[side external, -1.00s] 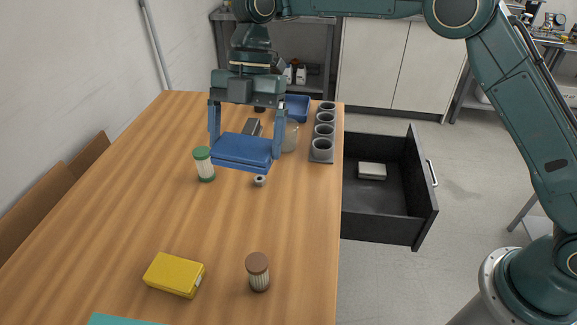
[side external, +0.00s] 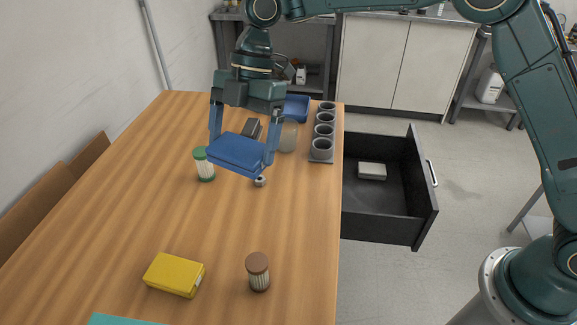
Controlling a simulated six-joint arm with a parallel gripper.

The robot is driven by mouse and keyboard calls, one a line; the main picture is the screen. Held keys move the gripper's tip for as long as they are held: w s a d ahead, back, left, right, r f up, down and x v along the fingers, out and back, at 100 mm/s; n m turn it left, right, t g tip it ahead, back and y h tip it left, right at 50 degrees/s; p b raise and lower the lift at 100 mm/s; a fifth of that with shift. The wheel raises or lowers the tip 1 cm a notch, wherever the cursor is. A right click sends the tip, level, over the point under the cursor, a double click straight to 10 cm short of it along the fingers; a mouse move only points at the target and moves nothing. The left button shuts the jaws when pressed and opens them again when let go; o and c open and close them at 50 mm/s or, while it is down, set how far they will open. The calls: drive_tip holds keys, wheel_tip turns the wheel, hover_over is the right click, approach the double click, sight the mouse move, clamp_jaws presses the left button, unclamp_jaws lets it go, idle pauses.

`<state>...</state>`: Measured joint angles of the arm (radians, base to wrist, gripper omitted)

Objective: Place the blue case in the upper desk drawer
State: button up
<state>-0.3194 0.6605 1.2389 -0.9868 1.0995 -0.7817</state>
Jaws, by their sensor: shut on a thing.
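The blue case (side external: 236,152) is held between the two fingers of my gripper (side external: 240,145), above the wooden desk, slightly tilted. My gripper is shut on it. The black upper desk drawer (side external: 385,218) is pulled open at the right of the desk. It holds a small whitish box (side external: 372,171) near its back, and much of its floor is bare. The case is to the left of the drawer, over the desk top.
On the desk (side external: 120,220) are a green-lidded jar (side external: 204,165), a small metal part (side external: 260,181), a yellow case (side external: 174,275), a brown-lidded jar (side external: 258,272), a grey cup rack (side external: 322,148), a blue tray (side external: 296,108) and a glass jar (side external: 287,137).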

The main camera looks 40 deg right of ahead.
drive_tip(key=shift+w+d+f+m+t, duration=0.2)
drive_tip(key=shift+f+m+t, duration=0.2)
drive_tip(key=shift+m, duration=0.6)
drive_tip(key=w+d+f+m+t+h, duration=0.25)
drive_tip(key=d+f+m+t, duration=0.4)
drive_tip(key=d+m, duration=0.75)
drive_tip(key=s+d+f+m+h, duration=0.1)
drive_tip(key=s+d+f+m, duration=0.2)
drive_tip(key=d, duration=0.5)
drive_tip(key=s+d+f+m+g+h, duration=0.1)
drive_tip(key=s+d+f+m+h, duration=0.1)
drive_tip(key=d+f+m, duration=0.4)
drive_tip(key=s+d+f+m+g+h, duration=0.1)
drive_tip(key=s+d+f+m, duration=0.3)
drive_tip(key=d, duration=0.6)
drive_tip(key=m, duration=0.2)
drive_tip(key=shift+f+m, duration=0.3)
drive_tip(key=shift+m, duration=0.1)
drive_tip(key=shift+d+f+h, duration=0.1)
drive_tip(key=shift+h, duration=0.15)
wheel_tip(320, 180, down, 16)
drive_tip(key=shift+r, duration=0.1)
